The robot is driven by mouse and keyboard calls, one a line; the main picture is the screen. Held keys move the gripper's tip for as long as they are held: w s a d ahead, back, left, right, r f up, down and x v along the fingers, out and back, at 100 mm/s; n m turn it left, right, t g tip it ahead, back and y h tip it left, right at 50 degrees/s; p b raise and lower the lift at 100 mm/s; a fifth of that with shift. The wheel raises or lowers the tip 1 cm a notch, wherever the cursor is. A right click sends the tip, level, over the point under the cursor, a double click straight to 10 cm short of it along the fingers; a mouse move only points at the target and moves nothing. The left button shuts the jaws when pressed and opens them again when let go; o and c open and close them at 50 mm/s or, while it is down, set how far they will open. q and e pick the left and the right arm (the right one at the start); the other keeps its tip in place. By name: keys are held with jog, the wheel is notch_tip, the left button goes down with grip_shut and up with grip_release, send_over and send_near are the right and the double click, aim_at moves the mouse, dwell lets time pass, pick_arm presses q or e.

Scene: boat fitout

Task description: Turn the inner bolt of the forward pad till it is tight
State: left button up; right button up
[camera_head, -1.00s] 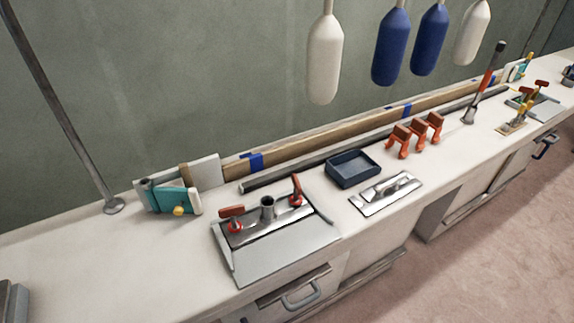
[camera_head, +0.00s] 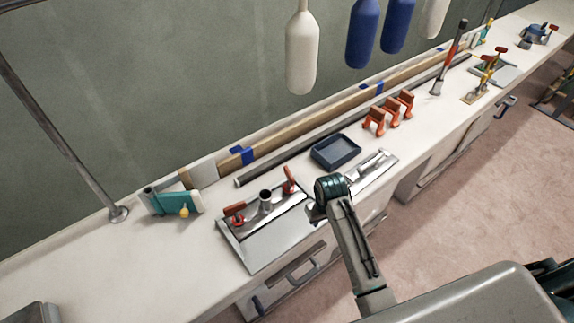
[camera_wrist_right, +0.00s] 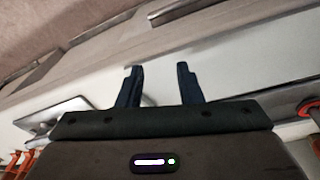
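A metal pad (camera_head: 262,232) sits on the near part of the counter, with a short upright tube (camera_head: 265,196) in its middle. A red-handled bolt stands on either side of the tube, one on the left (camera_head: 234,211) and one on the right (camera_head: 289,182). I cannot tell which is the inner bolt, or how tight either is. My right gripper (camera_head: 315,212) is at the pad's right end, apart from the bolts. In the right wrist view its two dark fingers (camera_wrist_right: 160,82) are spread and empty, with a red handle (camera_wrist_right: 307,107) at the right edge. My left gripper is out of view.
A blue tray (camera_head: 335,151), orange clamps (camera_head: 388,113) and a metal plate (camera_head: 375,172) lie to the right. A teal tool (camera_head: 175,201) lies left of the pad. A similar pad (camera_head: 495,70) is farther along the counter. Fenders (camera_head: 303,55) hang above.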

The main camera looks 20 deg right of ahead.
notch_tip(320, 180, up, 16)
jog(key=g+p, duration=0.1)
jog(key=g, duration=0.1)
send_over(287, 169)
jog(key=shift+n+y, duration=0.3)
jog(key=shift+n, duration=0.1)
notch_tip(287, 169, down, 11)
jog(key=p, duration=0.2)
jog(key=shift+d+r+p, duration=0.1)
jog(key=shift+r+p, duration=0.05)
jog(key=shift+p, duration=0.15)
jog(key=shift+c, duration=0.4)
grip_shut()
